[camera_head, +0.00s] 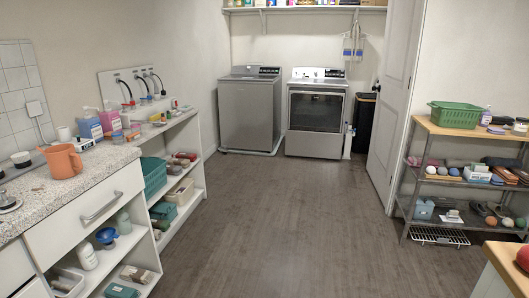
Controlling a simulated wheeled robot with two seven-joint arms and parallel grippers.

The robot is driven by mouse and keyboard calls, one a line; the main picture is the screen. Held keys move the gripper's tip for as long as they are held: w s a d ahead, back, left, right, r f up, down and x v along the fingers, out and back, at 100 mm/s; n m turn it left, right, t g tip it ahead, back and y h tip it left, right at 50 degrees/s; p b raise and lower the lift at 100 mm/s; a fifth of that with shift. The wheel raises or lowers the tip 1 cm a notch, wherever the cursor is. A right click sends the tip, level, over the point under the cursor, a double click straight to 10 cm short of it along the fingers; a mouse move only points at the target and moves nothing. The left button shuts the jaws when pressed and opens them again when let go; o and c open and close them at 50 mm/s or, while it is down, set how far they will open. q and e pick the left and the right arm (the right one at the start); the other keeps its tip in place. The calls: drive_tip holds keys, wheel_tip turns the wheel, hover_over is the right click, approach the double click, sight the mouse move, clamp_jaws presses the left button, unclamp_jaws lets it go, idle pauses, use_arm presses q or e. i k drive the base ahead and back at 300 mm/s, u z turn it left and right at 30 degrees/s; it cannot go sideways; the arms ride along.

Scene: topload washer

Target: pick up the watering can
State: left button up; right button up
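An orange vessel with a handle or spout on its left side (63,161) stands upright on the speckled counter (62,195) at the left. It is the thing in view most like a watering can, but I cannot be sure that it is one. A small blue funnel-like object (106,236) sits on the open shelf below the counter. Neither of my grippers is in view.
Bottles (90,126) and a dark round appliance (21,159) stand near the orange vessel. An open door (395,100) and a rack with a green basket (454,114) are right. The middle floor is clear.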

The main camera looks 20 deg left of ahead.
sight(64, 162)
drive_tip(key=u, duration=0.85)
drive_tip(key=i, duration=1.35)
drive_tip(key=u, duration=1.35)
